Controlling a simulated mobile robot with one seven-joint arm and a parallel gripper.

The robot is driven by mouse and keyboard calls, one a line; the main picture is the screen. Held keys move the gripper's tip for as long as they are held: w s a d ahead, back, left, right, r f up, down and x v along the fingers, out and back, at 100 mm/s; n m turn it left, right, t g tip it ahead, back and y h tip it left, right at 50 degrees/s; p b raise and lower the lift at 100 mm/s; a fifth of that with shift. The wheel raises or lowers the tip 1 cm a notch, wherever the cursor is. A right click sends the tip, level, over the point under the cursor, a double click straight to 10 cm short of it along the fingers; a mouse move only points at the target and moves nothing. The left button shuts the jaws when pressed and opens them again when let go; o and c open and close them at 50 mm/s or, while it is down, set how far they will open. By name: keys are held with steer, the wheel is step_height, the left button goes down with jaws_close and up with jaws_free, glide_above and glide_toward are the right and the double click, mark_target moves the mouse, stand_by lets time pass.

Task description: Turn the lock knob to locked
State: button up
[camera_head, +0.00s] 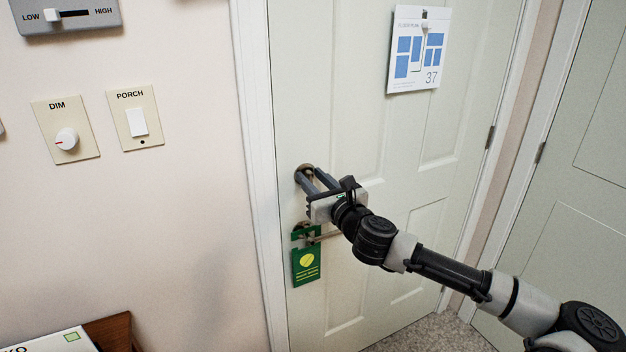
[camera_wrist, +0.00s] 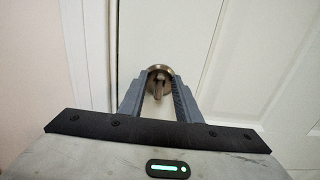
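The lock knob is a round bronze plate on the white door; its small upright turn piece (camera_wrist: 158,88) shows in the wrist view. In the head view the lock plate (camera_head: 304,167) is partly hidden behind my fingers. My gripper (camera_head: 310,175) is at the lock, its fingers pointing at the door. In the wrist view the two grey fingers of my gripper (camera_wrist: 161,78) stand on either side of the turn piece, with a gap between them. The fingers look open, and I see no clear contact with the turn piece.
A door handle (camera_head: 318,238) with a green hanging tag (camera_head: 306,266) is just below the gripper. A dimmer (camera_head: 66,138) and a porch switch (camera_head: 137,122) are on the left wall. A box (camera_head: 50,342) stands at the lower left.

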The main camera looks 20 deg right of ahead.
jaws_close()
steer(key=n, duration=0.3)
steer(key=shift+a+n, duration=0.15)
steer(key=shift+n, duration=0.25)
steer(key=n, duration=0.3)
steer(key=shift+a+f+n, duration=0.15)
steer(key=shift+n, duration=0.15)
steer(key=shift+a+f+n, duration=0.1)
steer(key=shift+f+n, duration=0.05)
steer(key=shift+n, duration=1.6)
steer(key=shift+a+f+n, duration=0.1)
steer(key=shift+n, duration=1.7)
steer(key=shift+f+n, duration=0.15)
steer(key=shift+n, duration=1.6)
